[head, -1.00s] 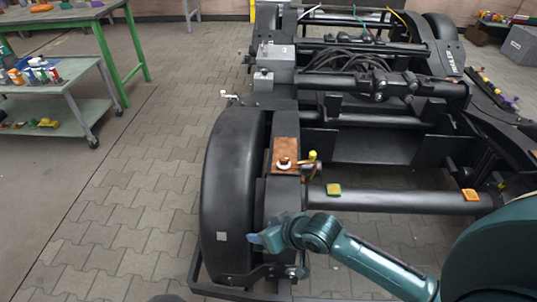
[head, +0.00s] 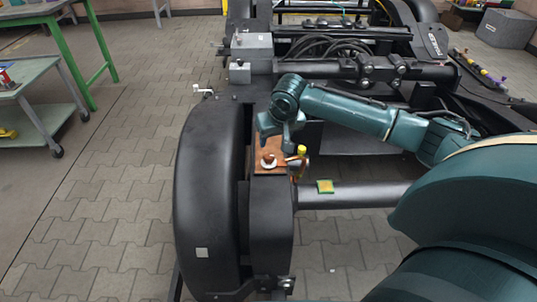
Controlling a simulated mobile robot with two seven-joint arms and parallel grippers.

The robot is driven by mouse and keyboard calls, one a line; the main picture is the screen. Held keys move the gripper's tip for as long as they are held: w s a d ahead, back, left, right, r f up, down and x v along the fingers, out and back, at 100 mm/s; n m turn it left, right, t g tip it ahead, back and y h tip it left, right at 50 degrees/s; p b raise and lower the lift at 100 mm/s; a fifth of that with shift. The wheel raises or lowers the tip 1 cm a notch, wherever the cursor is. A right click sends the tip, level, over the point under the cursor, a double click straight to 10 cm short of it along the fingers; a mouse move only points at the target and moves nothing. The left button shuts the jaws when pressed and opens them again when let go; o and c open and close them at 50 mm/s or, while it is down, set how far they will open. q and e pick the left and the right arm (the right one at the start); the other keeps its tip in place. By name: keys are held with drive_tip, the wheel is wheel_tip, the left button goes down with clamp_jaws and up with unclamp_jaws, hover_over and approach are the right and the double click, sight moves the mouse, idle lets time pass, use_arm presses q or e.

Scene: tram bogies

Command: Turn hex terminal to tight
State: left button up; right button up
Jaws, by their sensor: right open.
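The hex terminal (head: 268,161) is a small pale and reddish round fitting on a copper-coloured plate (head: 262,141) on top of the bogie frame, beside the wheel cover. My right gripper (head: 277,138) comes in from the right with its fingers pointing down, just above and behind the terminal in the picture. It is open, with nothing seen between the fingers. I cannot tell whether it touches the terminal. My left gripper is not in view.
A yellow-topped fitting (head: 302,151) stands close to the right of the terminal. The black wheel cover (head: 207,200) is to the left. A green trolley (head: 45,118) stands far left across clear paving.

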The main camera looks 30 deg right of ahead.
sight(269, 156)
drive_tip(key=b+x, duration=0.2)
drive_tip(key=x, duration=0.7)
drive_tip(key=shift+w+f, duration=0.25)
drive_tip(key=shift+f, duration=0.1)
drive_tip(key=shift+w+f, duration=0.2)
drive_tip(key=shift+f, duration=0.2)
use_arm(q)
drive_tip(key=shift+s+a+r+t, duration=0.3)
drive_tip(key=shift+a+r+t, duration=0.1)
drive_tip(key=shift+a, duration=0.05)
use_arm(e)
drive_tip(key=shift+c, duration=0.5)
